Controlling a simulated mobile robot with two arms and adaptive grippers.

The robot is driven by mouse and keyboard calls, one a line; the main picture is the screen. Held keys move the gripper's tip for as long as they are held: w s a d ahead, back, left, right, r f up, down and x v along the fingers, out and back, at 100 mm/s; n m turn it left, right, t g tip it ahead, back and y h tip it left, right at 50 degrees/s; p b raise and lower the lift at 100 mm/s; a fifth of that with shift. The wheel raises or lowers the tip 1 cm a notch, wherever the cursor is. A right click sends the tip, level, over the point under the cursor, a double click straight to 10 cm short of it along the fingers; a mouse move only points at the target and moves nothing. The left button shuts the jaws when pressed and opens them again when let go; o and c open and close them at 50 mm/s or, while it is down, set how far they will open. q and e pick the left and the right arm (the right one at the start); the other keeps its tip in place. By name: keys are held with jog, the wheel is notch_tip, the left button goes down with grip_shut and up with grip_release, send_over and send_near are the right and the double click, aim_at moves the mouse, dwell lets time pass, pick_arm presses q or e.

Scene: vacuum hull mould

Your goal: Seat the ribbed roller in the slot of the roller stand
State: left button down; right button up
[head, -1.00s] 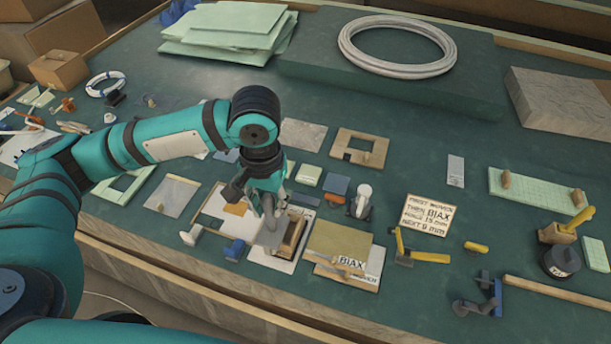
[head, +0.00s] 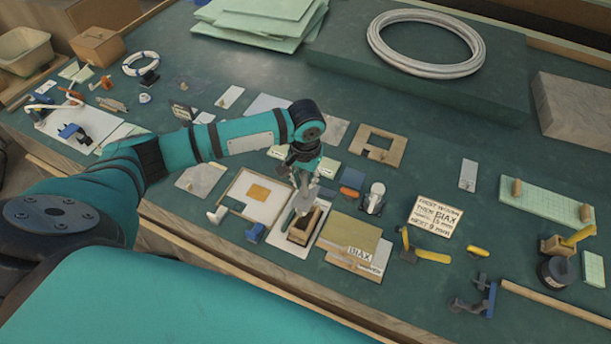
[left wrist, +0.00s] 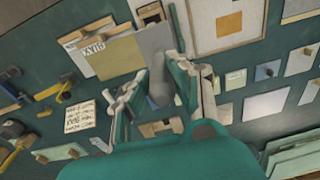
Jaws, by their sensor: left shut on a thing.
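My left gripper (head: 303,184) is shut on a grey piece, apparently the ribbed roller (head: 305,211), and points down over the work area. In the left wrist view the grey roller (left wrist: 159,88) shows between the two fingers of the left gripper (left wrist: 163,85). Its ribs are too small to make out. The wooden roller stand (head: 299,237), a small box with a dark opening, is on a white board just below the gripper. I cannot tell whether the roller touches it. The stand also shows near the top of the left wrist view (left wrist: 150,12). My right gripper is out of view.
A framed white panel with an orange square (head: 258,192) lies left of the stand. Tan sheets marked BIAX (head: 352,235) lie close on its right. A white-and-dark tool (head: 375,198) stands behind them. A lettered sign (head: 436,216) and yellow-handled tools are farther right.

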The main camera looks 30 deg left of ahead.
aim_at(305, 190)
pick_arm(q)
jog(key=shift+r+p, duration=0.15)
jog(key=shift+p, duration=0.25)
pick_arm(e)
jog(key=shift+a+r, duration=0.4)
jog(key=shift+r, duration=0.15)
pick_arm(q)
jog(key=shift+f, duration=0.25)
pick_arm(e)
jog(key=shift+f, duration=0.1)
pick_arm(q)
jog(key=shift+f+b, duration=0.75)
jog(key=shift+f, duration=0.85)
jog(key=shift+f+b, duration=0.45)
jog(key=shift+f, duration=0.7)
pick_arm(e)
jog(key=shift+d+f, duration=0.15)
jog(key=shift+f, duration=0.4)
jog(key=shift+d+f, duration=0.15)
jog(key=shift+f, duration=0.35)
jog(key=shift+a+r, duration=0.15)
